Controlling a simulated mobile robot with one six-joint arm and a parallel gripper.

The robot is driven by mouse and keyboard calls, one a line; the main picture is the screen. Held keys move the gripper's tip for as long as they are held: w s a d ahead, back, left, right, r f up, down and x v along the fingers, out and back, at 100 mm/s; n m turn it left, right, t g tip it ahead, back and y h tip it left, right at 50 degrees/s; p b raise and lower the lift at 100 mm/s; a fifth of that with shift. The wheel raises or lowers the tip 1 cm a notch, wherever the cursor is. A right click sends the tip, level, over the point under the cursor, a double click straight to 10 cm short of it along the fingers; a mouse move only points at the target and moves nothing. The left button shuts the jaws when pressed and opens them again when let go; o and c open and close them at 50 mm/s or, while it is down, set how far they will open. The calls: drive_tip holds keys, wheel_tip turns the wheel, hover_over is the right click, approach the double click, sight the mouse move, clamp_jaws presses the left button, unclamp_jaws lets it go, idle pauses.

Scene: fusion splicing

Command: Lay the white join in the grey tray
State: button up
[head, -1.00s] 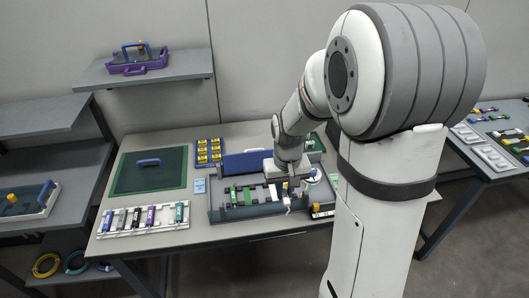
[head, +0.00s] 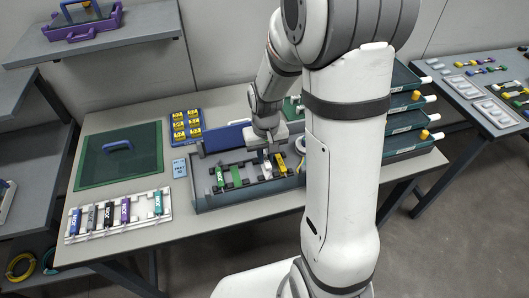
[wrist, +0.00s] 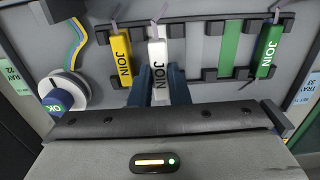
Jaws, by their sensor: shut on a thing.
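The white join (wrist: 158,60), with dark lettering, is between the two dark blue fingers of my gripper (wrist: 159,88) in the wrist view. My gripper is shut on it. In the head view the white join (head: 266,169) shows small below my gripper (head: 267,153), inside the grey tray (head: 245,199). The join lies in line with the dark holders there, between a yellow join (wrist: 121,56) and bare grey strips. I cannot tell whether it rests fully on the tray floor. A green join (wrist: 269,50) sits at the other end.
A round OK button (wrist: 60,101) is near the yellow join. A white rack (head: 118,216) with several coloured joins stands at the left. Behind are a green mat (head: 120,165) and yellow pieces (head: 186,125). Stacked drawers (head: 410,120) stand on the right, beyond my arm.

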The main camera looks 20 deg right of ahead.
sight(266, 159)
drive_tip(key=shift+f+b, duration=0.45)
drive_tip(key=shift+f, duration=0.5)
drive_tip(key=shift+s+f+b, duration=0.1)
drive_tip(key=shift+f+b, duration=0.45)
drive_tip(key=shift+f, duration=0.1)
drive_tip(key=o, duration=0.8)
drive_tip(key=shift+r, duration=0.1)
drive_tip(key=shift+o, duration=0.2)
wheel_tip(266, 159, up, 7)
drive_tip(key=shift+r+p, duration=0.15)
drive_tip(key=shift+p, duration=0.15)
drive_tip(key=shift+s+r, duration=0.1)
drive_tip(key=shift+r, duration=0.3)
drive_tip(key=s+r+t+p, duration=0.1)
drive_tip(key=s+r+t, duration=0.1)
drive_tip(key=s+r, duration=0.8)
drive_tip(key=s, duration=0.3)
drive_tip(key=shift+s+a+t, duration=0.15)
drive_tip(key=shift+s+t, duration=0.15)
drive_tip(key=shift+s, duration=0.05)
